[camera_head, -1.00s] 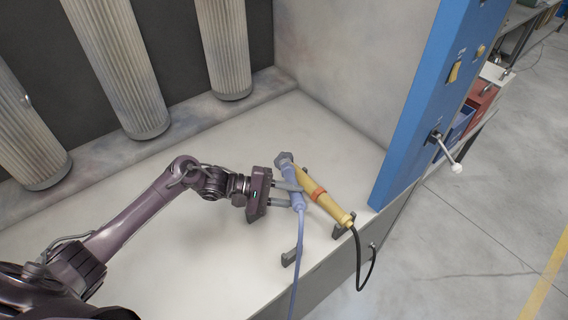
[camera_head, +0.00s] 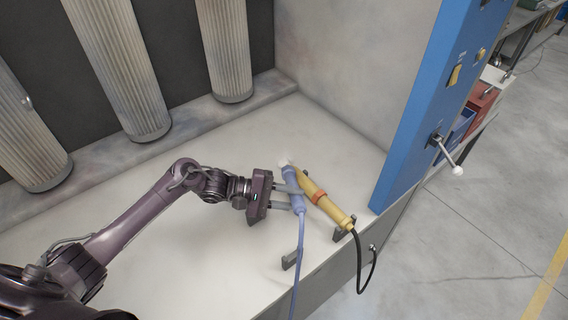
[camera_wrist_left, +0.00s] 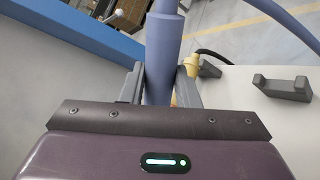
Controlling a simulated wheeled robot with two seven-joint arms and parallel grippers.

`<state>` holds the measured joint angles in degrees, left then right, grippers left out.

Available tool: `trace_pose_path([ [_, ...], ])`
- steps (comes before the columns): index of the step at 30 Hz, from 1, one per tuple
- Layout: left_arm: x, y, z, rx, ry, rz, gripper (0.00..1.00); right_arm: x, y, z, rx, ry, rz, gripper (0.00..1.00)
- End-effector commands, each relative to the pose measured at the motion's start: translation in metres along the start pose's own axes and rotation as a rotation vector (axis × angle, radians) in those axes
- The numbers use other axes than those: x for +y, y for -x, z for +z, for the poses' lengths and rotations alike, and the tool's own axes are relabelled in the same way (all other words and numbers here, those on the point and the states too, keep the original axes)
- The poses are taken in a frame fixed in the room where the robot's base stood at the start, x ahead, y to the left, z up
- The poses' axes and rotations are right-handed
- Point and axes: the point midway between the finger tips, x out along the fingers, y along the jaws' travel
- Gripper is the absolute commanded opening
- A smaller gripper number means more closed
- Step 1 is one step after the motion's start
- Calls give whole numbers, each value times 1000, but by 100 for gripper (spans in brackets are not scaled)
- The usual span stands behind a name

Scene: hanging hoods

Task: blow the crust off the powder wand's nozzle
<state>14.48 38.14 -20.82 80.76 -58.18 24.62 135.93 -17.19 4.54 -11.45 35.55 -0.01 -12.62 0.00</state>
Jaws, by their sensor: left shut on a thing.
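A lavender-blue tool (camera_head: 293,184) with a lavender hose is clamped in my left gripper (camera_head: 297,198), over the pale booth floor near its front edge. The tool also shows upright between the fingers in the left wrist view (camera_wrist_left: 160,60). No separate crust can be made out. My right gripper is out of view.
Grey hooked brackets (camera_head: 290,260) stand on the front edge; one is in the left wrist view (camera_wrist_left: 282,87). A blue post (camera_head: 425,110) with a lever (camera_head: 447,155) rises at right. Pleated filters (camera_head: 120,70) hang behind. The floor left of the tools is clear.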

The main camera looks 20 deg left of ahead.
Motion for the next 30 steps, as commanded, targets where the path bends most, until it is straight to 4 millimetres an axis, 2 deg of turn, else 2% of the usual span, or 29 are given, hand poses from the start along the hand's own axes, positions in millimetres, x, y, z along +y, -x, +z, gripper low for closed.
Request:
trace_pose_path([
  [7, 4, 0, 4, -1, -1, 2, 1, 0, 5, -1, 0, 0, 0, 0],
  [20, 22, -16, 50, -2, 1, 1, 1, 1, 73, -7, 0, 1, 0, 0],
  [22, 18, -22, 56, -5, -3, 3, 1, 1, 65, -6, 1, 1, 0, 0],
  [30, 27, -33, 86, -2, -2, 2, 1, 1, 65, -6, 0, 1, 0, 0],
])
